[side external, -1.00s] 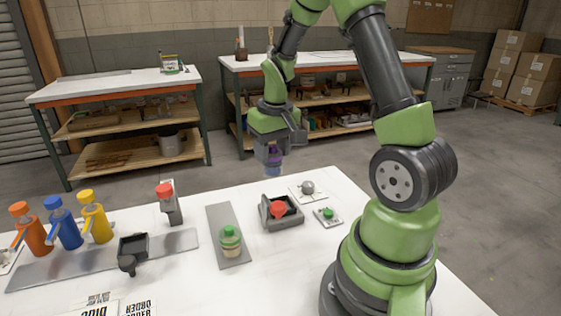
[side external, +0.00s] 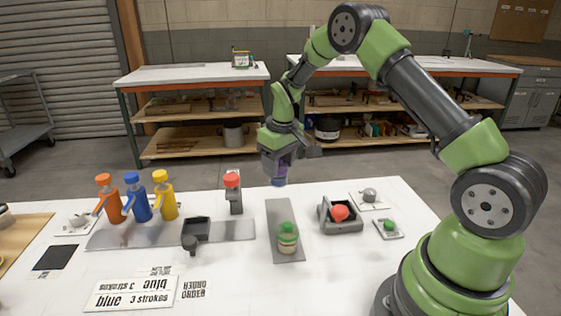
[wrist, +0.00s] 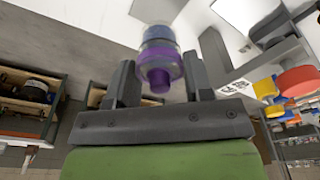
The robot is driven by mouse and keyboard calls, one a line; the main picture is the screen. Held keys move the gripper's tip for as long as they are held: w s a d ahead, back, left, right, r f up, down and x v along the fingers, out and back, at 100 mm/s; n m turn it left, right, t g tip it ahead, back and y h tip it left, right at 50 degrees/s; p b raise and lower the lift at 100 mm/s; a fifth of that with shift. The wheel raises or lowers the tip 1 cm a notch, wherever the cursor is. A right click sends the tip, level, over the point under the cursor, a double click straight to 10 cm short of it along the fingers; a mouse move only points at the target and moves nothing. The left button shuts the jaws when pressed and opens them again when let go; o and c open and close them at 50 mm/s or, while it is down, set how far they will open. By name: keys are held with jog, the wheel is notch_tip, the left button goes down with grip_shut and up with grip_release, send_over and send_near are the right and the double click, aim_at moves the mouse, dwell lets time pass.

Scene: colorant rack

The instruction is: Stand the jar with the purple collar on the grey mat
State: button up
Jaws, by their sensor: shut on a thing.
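The jar with the purple collar (side external: 279,176) is held in my gripper (side external: 280,165), in the air over the back of the white table. In the wrist view the jar (wrist: 160,67) sits between the two dark fingers of my gripper (wrist: 160,80), with a purple collar and a clear body with blue in it. My gripper is shut on it.
A long grey plate (side external: 285,211) carries a green-lidded jar (side external: 287,237). Orange (side external: 108,199), blue (side external: 137,199) and yellow (side external: 165,197) bottles stand along a metal strip (side external: 120,237). A red-topped stand (side external: 233,195), a dark open box (side external: 195,230) and printed cards (side external: 135,293) are nearby.

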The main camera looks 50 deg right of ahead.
aim_at(279, 185)
jog(key=shift+f, duration=2.85)
jog(key=shift+f, duration=0.5)
jog(key=o, duration=1.4)
jog(key=shift+r, duration=0.1)
jog(key=shift+r, duration=3.4)
